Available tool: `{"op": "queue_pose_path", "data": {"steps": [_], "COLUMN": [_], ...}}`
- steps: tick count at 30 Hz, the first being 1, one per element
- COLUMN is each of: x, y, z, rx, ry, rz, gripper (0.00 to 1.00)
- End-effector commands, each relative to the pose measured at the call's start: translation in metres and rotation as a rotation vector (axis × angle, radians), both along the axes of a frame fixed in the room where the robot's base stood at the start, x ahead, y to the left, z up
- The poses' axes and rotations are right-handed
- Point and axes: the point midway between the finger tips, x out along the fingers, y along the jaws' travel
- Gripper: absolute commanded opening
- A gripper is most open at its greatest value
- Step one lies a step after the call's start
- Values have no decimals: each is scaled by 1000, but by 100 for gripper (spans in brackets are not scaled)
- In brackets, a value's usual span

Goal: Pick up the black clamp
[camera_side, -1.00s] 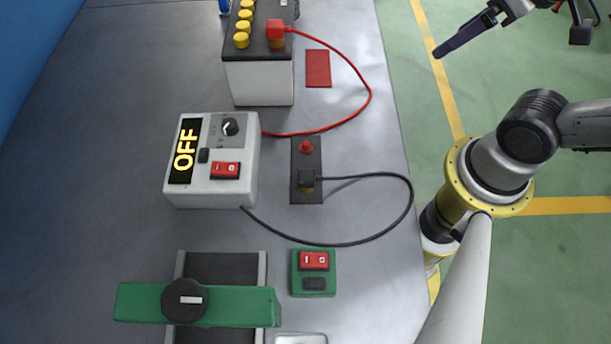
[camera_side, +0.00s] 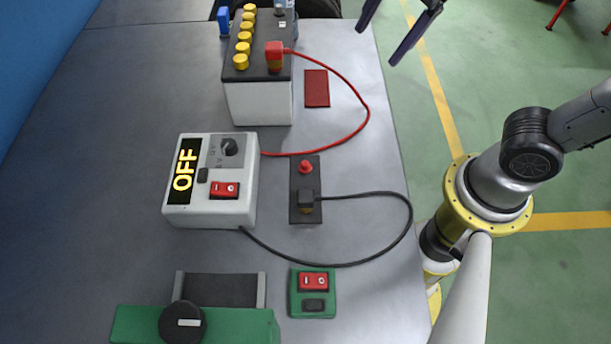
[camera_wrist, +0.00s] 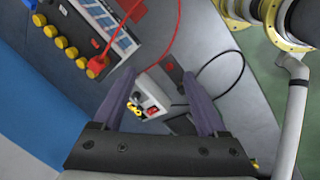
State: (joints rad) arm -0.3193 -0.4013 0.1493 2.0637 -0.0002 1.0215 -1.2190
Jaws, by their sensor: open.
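The black clamp (camera_side: 307,201) sits on a dark plate (camera_side: 304,172) on the table, right of the charger box, with a black cable running from it. In the wrist view the clamp's spot lies near my right finger and I cannot make it out clearly. My gripper (camera_side: 378,38) is at the top of the side view, right of the battery and past the table's right edge, well apart from the clamp. Its two long dark fingers are spread and empty. The wrist view also shows my gripper (camera_wrist: 168,95) open, with the charger box between the fingers in the picture.
The charger box (camera_side: 212,186) reads OFF. The battery (camera_side: 258,100) stands behind it with a red clamp (camera_side: 274,52) on one post. Red and black cables loop over the table's right side. A green switch box (camera_side: 313,300) and a green bar (camera_side: 235,328) are in front.

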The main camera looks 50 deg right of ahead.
Motion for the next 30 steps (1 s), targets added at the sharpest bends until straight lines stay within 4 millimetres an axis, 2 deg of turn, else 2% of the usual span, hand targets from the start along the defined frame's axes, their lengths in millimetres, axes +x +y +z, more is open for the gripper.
{"op": "queue_pose_path", "data": {"steps": [1,3,6,9,12,15,19,30], "x": [11,18,18,8,-6,-15,-18,-17], "y": [29,66,115,151,171,179,180,179], "z": [-9,-22,-44,-66,-83,-90,-101,-164], "rx": [-42,-91,-142,-174,-200,-212,-213,-213], "ry": [40,82,139,188,225,240,241,241], "rz": [174,383,598,709,774,808,816,812], "gripper": [75,75,75,75,75,75,75,75]}}
